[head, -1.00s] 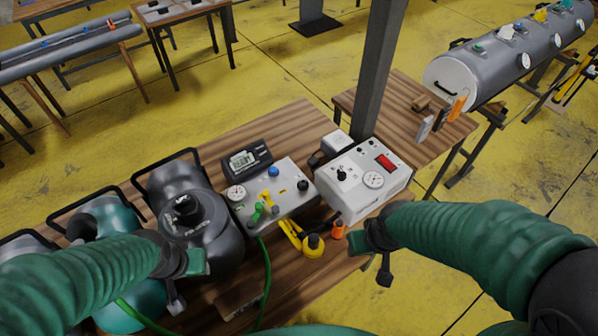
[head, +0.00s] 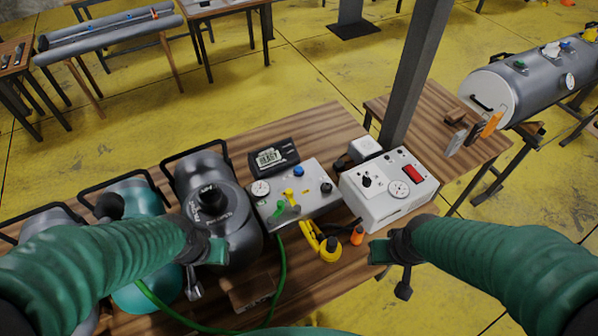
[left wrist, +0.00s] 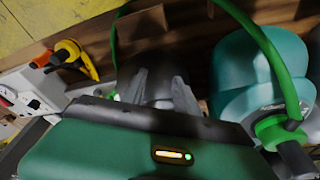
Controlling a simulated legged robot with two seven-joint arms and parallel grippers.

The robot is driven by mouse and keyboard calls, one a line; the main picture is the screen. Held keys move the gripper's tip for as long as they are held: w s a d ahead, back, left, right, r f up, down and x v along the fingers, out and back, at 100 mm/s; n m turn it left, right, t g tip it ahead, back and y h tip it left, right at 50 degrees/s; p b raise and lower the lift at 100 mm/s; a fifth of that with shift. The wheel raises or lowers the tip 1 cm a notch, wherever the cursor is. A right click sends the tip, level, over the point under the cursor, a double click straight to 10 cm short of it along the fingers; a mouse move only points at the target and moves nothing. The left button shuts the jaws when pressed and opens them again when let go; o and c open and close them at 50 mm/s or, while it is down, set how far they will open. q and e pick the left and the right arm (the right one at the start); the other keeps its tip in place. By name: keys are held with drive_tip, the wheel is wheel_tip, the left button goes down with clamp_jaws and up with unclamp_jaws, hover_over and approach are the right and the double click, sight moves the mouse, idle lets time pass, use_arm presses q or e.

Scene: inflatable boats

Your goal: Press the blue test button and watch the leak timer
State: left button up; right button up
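The blue button (head: 299,171) sits on top of a light grey panel box (head: 316,204) on the wooden bench. A dark timer-like unit (head: 275,158) with a lit display stands behind the box; I read the text as "READY". My left gripper (head: 194,285) hangs left of and nearer than the panel, by the dark grey tank. In the left wrist view its two grey fingers (left wrist: 158,88) stand apart with nothing seen between them. My right gripper (head: 403,286) is at the bench's front right, apart from the button; its finger gap is not clear.
The panel also carries a gauge (head: 260,188), green and yellow valves and a black knob (head: 326,188). A white box (head: 385,205) with a red display stands right.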

idle(0.3)
use_arm(q)
clamp_jaws()
idle(1.6)
